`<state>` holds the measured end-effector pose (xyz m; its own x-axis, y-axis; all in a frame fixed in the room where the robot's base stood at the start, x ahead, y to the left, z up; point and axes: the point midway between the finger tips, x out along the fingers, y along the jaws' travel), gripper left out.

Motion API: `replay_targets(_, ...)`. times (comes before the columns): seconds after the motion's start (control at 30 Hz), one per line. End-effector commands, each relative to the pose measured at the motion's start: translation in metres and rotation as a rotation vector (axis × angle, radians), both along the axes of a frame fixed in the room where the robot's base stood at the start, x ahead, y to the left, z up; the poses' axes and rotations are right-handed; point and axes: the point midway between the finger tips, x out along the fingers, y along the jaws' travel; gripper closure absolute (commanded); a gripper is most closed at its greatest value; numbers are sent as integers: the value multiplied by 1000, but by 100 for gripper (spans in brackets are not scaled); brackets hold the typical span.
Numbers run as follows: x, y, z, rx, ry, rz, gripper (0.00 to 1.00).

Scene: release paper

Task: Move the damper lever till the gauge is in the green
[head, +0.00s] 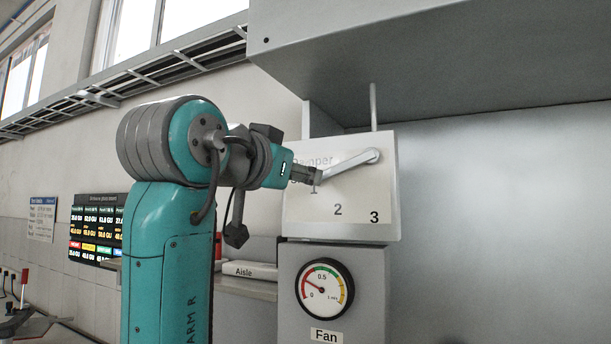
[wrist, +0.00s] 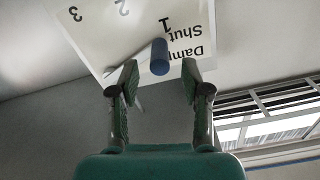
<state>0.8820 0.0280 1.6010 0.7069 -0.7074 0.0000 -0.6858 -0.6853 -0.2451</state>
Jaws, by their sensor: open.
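The damper lever (head: 350,164) is a pale grey bar on a white panel (head: 300,218) marked 1, 2 and 3. It runs from its pivot at upper right down to the left, its free end near the 1. In the wrist view, its blue knob (wrist: 159,57) sits between and just beyond my fingertips. My gripper (head: 308,175) is open at the lever's free end; in the wrist view the two fingers (wrist: 160,77) are apart, with a gap on each side of the knob. The round gauge (head: 324,288) below has its red needle pointing left, in the red part, below the green.
A grey hood (head: 430,60) overhangs the panel. A grey box labelled Fan (head: 374,300) carries the gauge. The space right of the panel looks clear.

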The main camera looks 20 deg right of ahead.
Motion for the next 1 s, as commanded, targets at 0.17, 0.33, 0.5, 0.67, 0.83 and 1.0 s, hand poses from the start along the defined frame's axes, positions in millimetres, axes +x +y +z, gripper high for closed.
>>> replay_targets(0.17,17,-17,0,-1,2,-2,52)
replay_targets(0.33,24,-24,0,0,0,-1,52)
replay_targets(0.5,25,-25,0,-1,1,0,52)
replay_targets(0.67,25,-25,0,-1,1,0,60)
replay_targets(0.83,25,-25,0,-1,1,0,100)
replay_targets(1.0,25,-25,0,-1,1,0,100)
